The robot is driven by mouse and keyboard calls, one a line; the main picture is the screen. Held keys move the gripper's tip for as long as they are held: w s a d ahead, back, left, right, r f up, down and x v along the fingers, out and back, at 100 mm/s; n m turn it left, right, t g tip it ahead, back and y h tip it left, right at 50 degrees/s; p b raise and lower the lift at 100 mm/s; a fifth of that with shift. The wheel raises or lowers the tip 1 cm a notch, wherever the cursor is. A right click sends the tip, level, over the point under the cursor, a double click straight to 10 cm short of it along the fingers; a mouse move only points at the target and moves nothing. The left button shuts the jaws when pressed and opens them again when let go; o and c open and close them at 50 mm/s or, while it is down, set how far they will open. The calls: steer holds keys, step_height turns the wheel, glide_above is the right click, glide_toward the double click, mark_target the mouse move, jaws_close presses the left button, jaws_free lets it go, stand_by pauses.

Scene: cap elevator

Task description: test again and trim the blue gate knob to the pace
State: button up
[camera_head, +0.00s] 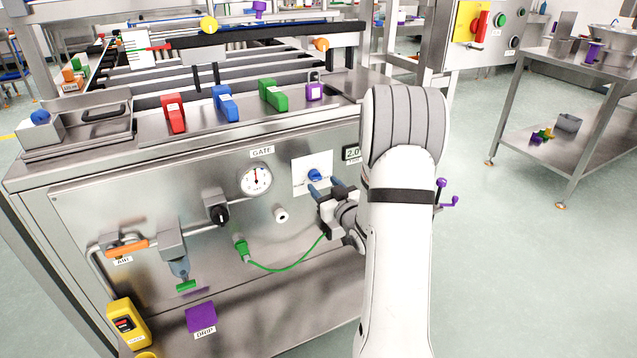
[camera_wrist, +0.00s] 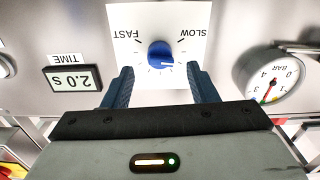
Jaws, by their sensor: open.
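The blue gate knob (camera_head: 314,175) sits on a white plate (camera_head: 299,180) on the steel front panel, right of the GATE label. In the wrist view, which is upside down, the knob (camera_wrist: 160,53) sits between the words FAST and SLOW, and its pale pointer line points toward the picture's right, the SLOW side. My gripper (camera_head: 326,188) is open in front of the plate. In the wrist view its two blue fingers (camera_wrist: 159,74) stand apart on either side of the knob, with gaps visible. The TIME display (camera_wrist: 74,79) reads 2.0 s.
A pressure gauge (camera_head: 256,179) is left of the plate, its needle pointing up. A black selector (camera_head: 217,211) and a green plug (camera_head: 242,249) with a green cable sit lower. Red, blue and green blocks stand on the ledge above.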

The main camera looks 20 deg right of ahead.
mark_target(318, 179)
steer(key=shift+w, duration=1.85)
steer(key=c, duration=1)
steer(key=shift+o, duration=0.2)
steer(key=shift+f+b, duration=0.1)
steer(key=shift+b, duration=0.65)
steer(key=shift+m, duration=0.3)
steer(key=o, duration=1)
steer(key=shift+c, duration=0.2)
